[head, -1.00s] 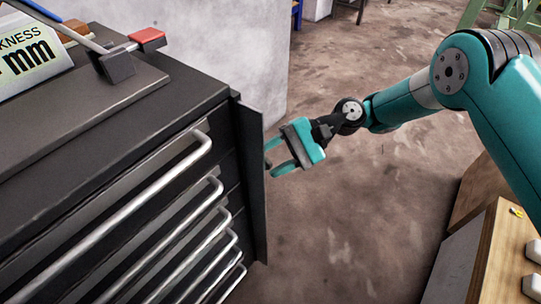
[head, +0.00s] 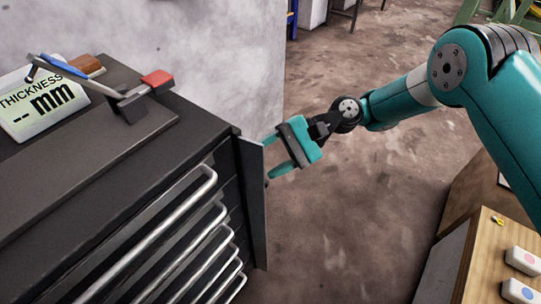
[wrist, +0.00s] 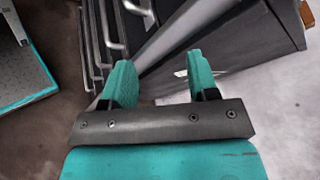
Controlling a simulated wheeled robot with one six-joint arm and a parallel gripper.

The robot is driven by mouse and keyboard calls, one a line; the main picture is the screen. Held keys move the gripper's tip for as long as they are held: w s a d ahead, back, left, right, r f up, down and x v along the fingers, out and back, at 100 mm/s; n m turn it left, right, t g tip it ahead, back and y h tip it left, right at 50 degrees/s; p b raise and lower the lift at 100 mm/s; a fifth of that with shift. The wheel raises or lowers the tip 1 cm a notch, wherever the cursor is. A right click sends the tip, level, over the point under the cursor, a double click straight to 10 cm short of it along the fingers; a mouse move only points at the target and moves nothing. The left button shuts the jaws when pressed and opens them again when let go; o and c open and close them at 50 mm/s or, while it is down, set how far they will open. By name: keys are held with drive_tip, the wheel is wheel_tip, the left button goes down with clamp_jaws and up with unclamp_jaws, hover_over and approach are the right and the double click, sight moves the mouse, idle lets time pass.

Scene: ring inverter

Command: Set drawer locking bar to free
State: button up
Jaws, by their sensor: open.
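The drawer locking bar (head: 254,200) is a dark upright strip along the right front edge of the black drawer cabinet (head: 215,118). It stands out from the drawer fronts like a narrow flap. My gripper (head: 271,158) is just right of the bar's upper end in the head view, open and empty. In the wrist view my gripper (wrist: 161,82) has its two fingers spread. The bar (wrist: 180,40) appears as a long grey strip beyond and between the fingertips. I cannot tell whether a fingertip touches it.
Several drawer handles (head: 190,215) stick out left of the bar. A thickness gauge (head: 45,100) and a red-ended tool (head: 157,78) lie on the cabinet. A wooden table (head: 485,260) with white blocks is at lower right. The floor between is clear.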

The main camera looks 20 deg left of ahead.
wheel_tip(320, 180, up, 12)
drive_tip(key=p, duration=1.1)
drive_tip(key=shift+f, duration=0.2)
drive_tip(key=shift+w, duration=0.1)
